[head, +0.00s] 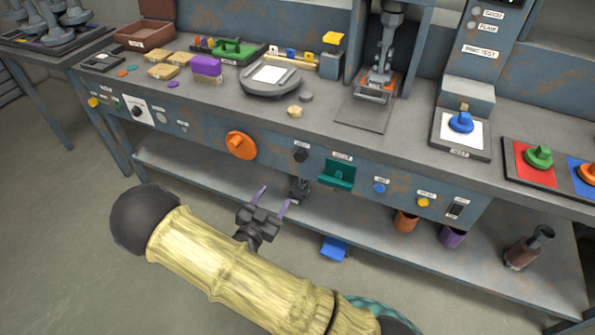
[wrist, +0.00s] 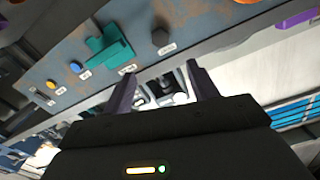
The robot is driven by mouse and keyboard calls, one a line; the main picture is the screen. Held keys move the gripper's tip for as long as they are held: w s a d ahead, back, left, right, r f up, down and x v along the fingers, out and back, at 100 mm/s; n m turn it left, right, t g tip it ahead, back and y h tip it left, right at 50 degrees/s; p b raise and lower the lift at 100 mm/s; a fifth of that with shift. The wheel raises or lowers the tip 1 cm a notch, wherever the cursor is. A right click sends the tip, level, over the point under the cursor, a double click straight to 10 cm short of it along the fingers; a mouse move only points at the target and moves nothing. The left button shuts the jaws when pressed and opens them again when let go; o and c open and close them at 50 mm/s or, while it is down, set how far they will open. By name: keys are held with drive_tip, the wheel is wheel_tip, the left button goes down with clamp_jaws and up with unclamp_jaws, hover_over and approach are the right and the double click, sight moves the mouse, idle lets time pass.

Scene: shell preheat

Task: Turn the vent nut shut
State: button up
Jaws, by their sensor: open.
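A dark nut-like knob (head: 300,155) sits on the blue front panel under a small label, left of the teal holder. I take it for the vent nut, but its label is too small to read surely. In the wrist view a dark knob (wrist: 160,36) stands out from the panel beyond my fingertips. My gripper (head: 274,197) is open and empty, with two purple fingers, in front of the bench and below the nut. In the wrist view the gripper's fingers (wrist: 161,73) are spread apart, and the nut is clear of both.
A teal holder (head: 338,174) juts from the panel right of the nut, and an orange knob (head: 241,145) is to its left. A dark fitting (head: 300,188) is below the nut, near my fingers.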

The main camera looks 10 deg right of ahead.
sight(299, 157)
drive_tip(key=shift+s, duration=0.1)
idle(0.3)
drive_tip(key=x, duration=1.7)
drive_tip(key=shift+w+d+r+b, duration=0.1)
drive_tip(key=shift+w+r+b, duration=0.1)
drive_tip(key=shift+b, duration=0.2)
drive_tip(key=shift+c, duration=0.5)
drive_tip(key=c, duration=0.9)
